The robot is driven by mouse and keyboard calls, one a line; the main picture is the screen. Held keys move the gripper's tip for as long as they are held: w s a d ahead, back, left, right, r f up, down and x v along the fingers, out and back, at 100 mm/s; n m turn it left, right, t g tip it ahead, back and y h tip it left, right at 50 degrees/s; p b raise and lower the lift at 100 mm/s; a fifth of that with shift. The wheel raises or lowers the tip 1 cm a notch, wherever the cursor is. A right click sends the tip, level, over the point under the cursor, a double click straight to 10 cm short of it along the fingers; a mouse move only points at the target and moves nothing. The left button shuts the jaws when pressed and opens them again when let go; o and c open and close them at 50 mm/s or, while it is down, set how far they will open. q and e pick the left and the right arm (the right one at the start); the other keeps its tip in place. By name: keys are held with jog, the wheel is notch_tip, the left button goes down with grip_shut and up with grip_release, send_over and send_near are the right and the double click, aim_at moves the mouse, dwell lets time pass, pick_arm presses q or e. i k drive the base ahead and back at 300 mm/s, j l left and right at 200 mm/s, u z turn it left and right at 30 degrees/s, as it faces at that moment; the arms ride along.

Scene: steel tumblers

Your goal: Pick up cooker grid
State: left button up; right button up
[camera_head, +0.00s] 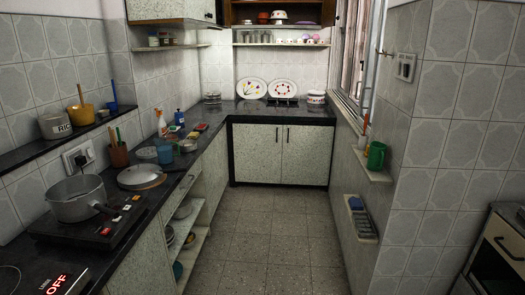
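I cannot make out a cooker grid for certain. A small flat round item (146,153) lies further back, too small to identify. At the lower right, only part of a cooker (497,262) shows, and its top is mostly cut off. Neither of my grippers is in view.
A dark counter (220,142) runs along the left and back walls. A green mug (376,156) stands on the right ledge. The tiled floor (280,235) in the middle is clear.

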aim_at(147, 153)
jog(key=i, duration=2.15)
jog(key=i+l+u, duration=0.1)
jog(key=i+u, duration=0.35)
jog(key=i+l+u, duration=0.25)
jog(key=i+u, duration=0.2)
jog(key=i+l+u, duration=0.7)
jog(key=l+u, duration=0.15)
